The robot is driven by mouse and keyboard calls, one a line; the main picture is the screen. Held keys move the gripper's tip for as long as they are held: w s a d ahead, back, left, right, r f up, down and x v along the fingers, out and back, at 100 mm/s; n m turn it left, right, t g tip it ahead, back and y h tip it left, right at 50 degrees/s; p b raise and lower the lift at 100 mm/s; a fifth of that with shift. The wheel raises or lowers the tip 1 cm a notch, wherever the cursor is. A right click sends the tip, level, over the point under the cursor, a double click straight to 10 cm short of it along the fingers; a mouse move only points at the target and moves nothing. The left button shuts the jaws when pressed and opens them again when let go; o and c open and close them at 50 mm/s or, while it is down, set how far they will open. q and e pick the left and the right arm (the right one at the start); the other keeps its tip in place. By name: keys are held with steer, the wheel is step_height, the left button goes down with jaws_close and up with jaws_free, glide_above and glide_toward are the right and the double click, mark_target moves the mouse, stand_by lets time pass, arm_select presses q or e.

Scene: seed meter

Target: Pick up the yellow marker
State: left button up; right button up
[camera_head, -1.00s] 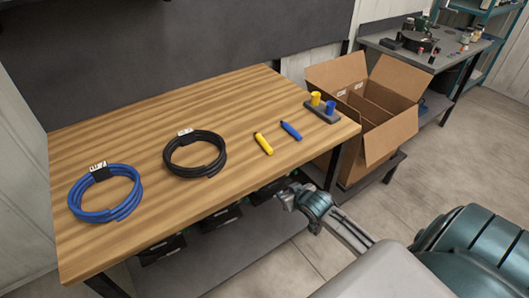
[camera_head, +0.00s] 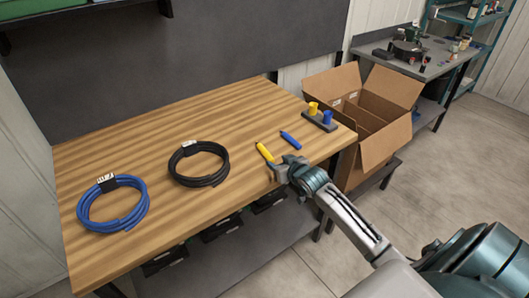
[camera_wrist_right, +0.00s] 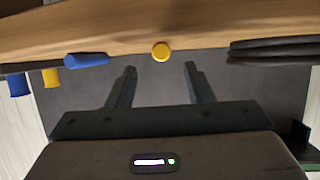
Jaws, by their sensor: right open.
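The yellow marker (camera_head: 265,152) lies on the wooden table near its front edge, left of the blue marker (camera_head: 290,140). In the right wrist view the yellow marker (camera_wrist_right: 160,52) shows end-on, ahead of and between my two fingers. My right gripper (camera_head: 278,170) is at the table's front edge, just short of the marker's near end. It is open, with nothing between the fingers (camera_wrist_right: 160,82). The blue marker (camera_wrist_right: 86,60) lies to the left in the wrist view. My left gripper is not in view.
On the wooden table (camera_head: 140,150) lie a black cable coil (camera_head: 215,178) and a blue cable coil (camera_head: 84,212). A dark holder (camera_head: 322,124) with yellow and blue caps stands at the right corner. An open cardboard box (camera_head: 378,150) is beside the table.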

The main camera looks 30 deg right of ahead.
mark_target(271, 157)
steer(key=shift+w+f+p, duration=0.15)
steer(key=shift+w+p, duration=0.2)
steer(key=shift+w, duration=0.25)
steer(key=p+x, duration=0.1)
steer(key=x, duration=0.2)
steer(key=shift+w+a, duration=0.1)
steer(key=shift+w, duration=0.05)
steer(key=shift+w+f, duration=0.25)
steer(key=shift+w, duration=0.2)
steer(key=shift+s, duration=0.1)
steer(key=shift+c, duration=1.1)
jaws_close()
